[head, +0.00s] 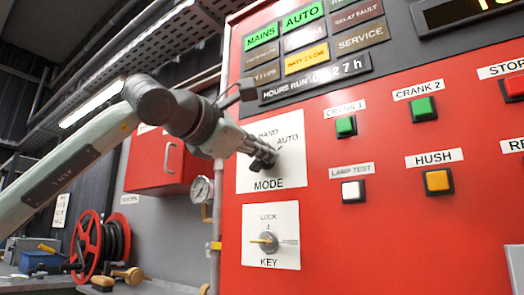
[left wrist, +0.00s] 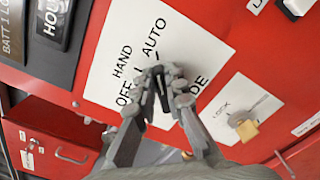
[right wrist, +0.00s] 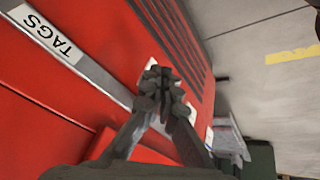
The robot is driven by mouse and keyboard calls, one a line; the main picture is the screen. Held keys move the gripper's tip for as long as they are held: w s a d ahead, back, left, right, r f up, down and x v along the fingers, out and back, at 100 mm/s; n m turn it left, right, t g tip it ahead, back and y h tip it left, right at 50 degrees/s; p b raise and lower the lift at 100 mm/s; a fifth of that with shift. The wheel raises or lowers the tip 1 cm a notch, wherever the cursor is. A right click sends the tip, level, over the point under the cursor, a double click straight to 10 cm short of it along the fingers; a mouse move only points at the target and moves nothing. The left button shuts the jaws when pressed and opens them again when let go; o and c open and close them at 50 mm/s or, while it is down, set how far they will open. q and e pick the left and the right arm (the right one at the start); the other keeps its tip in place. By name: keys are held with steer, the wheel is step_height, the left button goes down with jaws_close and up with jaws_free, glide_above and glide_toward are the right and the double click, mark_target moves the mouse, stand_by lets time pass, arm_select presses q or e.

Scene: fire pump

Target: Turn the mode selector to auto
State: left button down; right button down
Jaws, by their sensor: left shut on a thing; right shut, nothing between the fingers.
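The mode selector is a small dark knob (left wrist: 162,90) on a white plate (head: 292,170) marked HAND, AUTO and MODE; the plate also shows in the left wrist view (left wrist: 205,62), where OFF is readable too. My left gripper (head: 264,158) is at the plate with its fingers shut on the knob; it also shows in the left wrist view (left wrist: 165,80). The fingers hide most of the knob, so I cannot tell exactly which mark it points to. My right gripper (right wrist: 166,88) is shut and empty, in front of a red surface.
Below the plate is a key switch (head: 268,241) with LOCK and KEY labels.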

stand_by(0.5)
arm_select(q)
steer(key=c, duration=1.6)
jaws_free()
steer(key=shift+s, duration=0.1)
steer(key=v, duration=1.2)
